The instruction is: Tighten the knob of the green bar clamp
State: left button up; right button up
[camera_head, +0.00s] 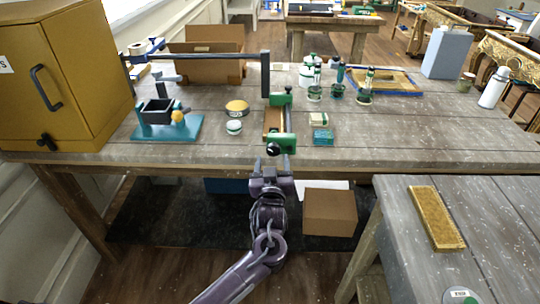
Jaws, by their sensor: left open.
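The green bar clamp (283,143) is at the front edge of the grey wooden bench. Its rod runs away from me over the bench top, with a second green jaw at the far end. A dark round knob (273,149) shows at its near end. My left gripper (271,161) is open just below and in front of the knob, with its fingers pointing up toward it. A gap between fingers and knob is hard to judge. My right gripper is not in view.
A yellow cabinet (55,75) stands at the left. A teal-based vise (165,126), a small white tin (234,127) and small teal boxes (322,136) are near the clamp. A dark bar (205,56) crosses behind it. A second bench (490,230) is at right.

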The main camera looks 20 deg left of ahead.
aim_at(273, 152)
pick_arm(q)
jog(key=x, duration=0.2)
jog(key=shift+w, duration=0.6)
jog(key=shift+w+a, duration=0.1)
jog(key=shift+w, duration=0.05)
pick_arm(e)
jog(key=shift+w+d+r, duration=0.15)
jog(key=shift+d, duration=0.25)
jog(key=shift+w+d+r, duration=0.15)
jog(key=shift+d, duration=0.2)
pick_arm(q)
jog(key=c, duration=1)
